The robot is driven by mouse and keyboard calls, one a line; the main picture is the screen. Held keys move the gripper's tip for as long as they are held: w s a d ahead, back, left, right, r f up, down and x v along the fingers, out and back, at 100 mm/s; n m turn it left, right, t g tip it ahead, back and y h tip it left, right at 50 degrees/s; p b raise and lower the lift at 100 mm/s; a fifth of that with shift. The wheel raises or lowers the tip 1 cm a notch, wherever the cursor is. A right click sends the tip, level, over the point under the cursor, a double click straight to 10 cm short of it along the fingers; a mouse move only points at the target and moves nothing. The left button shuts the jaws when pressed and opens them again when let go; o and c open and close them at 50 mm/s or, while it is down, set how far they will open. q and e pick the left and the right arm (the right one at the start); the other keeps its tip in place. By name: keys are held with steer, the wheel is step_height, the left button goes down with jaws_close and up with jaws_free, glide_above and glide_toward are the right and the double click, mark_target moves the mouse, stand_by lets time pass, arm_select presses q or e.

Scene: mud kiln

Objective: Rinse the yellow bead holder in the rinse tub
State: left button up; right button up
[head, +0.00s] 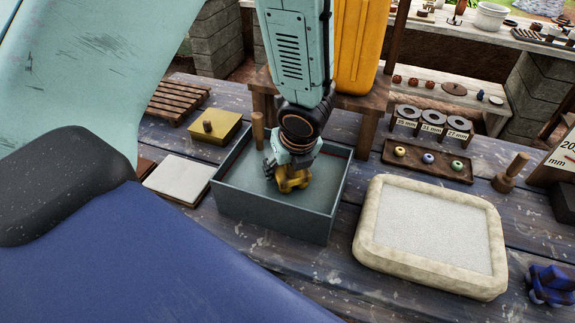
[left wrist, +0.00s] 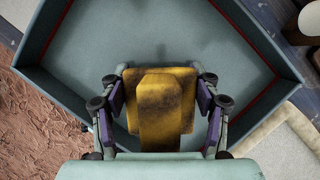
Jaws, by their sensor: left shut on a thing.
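The yellow bead holder (head: 292,181) is gripped by my left gripper (head: 285,166), which reaches down inside the walls of the grey-blue rinse tub (head: 272,219). In the left wrist view the bead holder (left wrist: 160,112) shows dark, sooty smudges over its yellow faces. My left gripper (left wrist: 162,92) has its purple-padded fingers on both sides of it. The tub (left wrist: 150,40) surrounds it, with a thin red line along the inner walls. I cannot tell how deep the holder sits or where any water surface is. My right gripper is not in view.
A pale padded tray (head: 430,235) stands right of the tub. Behind it lie a bead tray (head: 427,163) and grey rings (head: 433,118). A white slab (head: 180,178) and yellow block (head: 208,128) stand left. A blue object (head: 550,285) sits front right.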

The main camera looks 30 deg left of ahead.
arm_select(q)
steer(key=shift+r+p, duration=2.95)
steer(key=shift+r, duration=0.45)
steer(key=shift+f, duration=0.1)
steer(key=shift+s, duration=0.1)
